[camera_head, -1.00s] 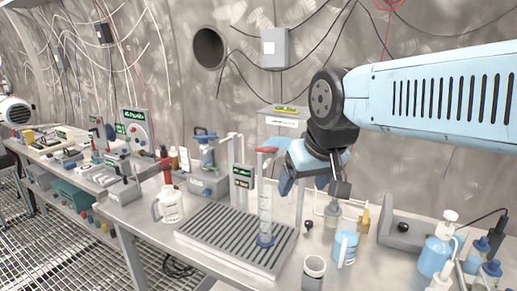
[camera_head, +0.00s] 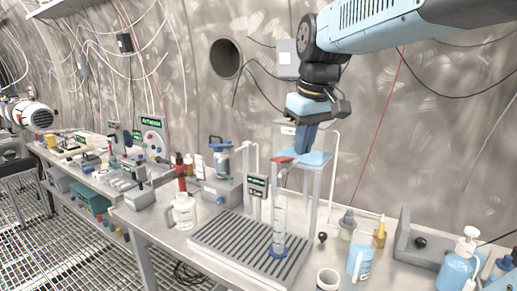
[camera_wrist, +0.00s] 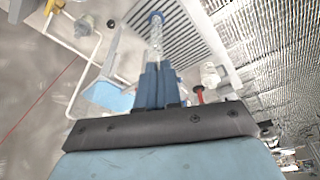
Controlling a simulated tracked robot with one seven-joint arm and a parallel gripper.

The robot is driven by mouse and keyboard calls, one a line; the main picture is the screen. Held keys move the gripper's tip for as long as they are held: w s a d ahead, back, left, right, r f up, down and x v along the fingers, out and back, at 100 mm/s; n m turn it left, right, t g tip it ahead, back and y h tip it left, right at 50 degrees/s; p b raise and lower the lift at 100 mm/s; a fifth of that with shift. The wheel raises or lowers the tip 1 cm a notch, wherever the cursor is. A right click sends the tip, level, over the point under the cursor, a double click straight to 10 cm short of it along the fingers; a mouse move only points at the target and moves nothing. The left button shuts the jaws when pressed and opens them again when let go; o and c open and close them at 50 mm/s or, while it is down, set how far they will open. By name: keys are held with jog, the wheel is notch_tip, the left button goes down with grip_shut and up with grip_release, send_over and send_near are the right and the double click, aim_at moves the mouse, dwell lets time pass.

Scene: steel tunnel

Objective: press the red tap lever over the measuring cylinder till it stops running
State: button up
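The red tap lever (camera_head: 282,160) sticks out to the left at the top of a stand, above the clear measuring cylinder (camera_head: 279,222). The cylinder stands upright on its blue base on a slotted tray (camera_head: 238,246). My gripper (camera_head: 301,150) points down just right of and behind the lever in the head view; I cannot tell whether they touch. Its blue fingers are together and hold nothing visible. In the wrist view, the fingers (camera_wrist: 158,68) point toward the cylinder (camera_wrist: 155,38) and the lever is not visible. I cannot make out running liquid or the cylinder's level.
A light-blue plate (camera_head: 309,158) tops the stand beneath my gripper. A small display (camera_head: 257,186) is left of the cylinder; its text is unreadable. A blue-labelled beaker (camera_head: 359,262) and several bottles stand to the right.

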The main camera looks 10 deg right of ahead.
jog(key=w+r+n, duration=0.1)
jog(key=w, duration=0.1)
jog(key=w+r+g, duration=0.1)
jog(key=w+r, duration=0.1)
jog(key=w, duration=0.1)
jog(key=w+r+n+g, duration=0.1)
jog(key=w, duration=0.1)
jog(key=shift+w+d+r+n+y, duration=0.15)
jog(key=shift+w+r+n+y, duration=0.1)
jog(key=shift+w+n+y, duration=0.1)
grip_shut()
notch_tip(320, 180, up, 3)
jog(key=n+g+y, duration=0.1)
jog(key=n+g, duration=0.2)
send_over(279, 159)
jog(key=w+d, duration=0.3)
jog(key=w, duration=0.1)
jog(key=shift+s, duration=0.2)
jog(key=x, duration=1.4)
jog(key=shift+w, duration=0.1)
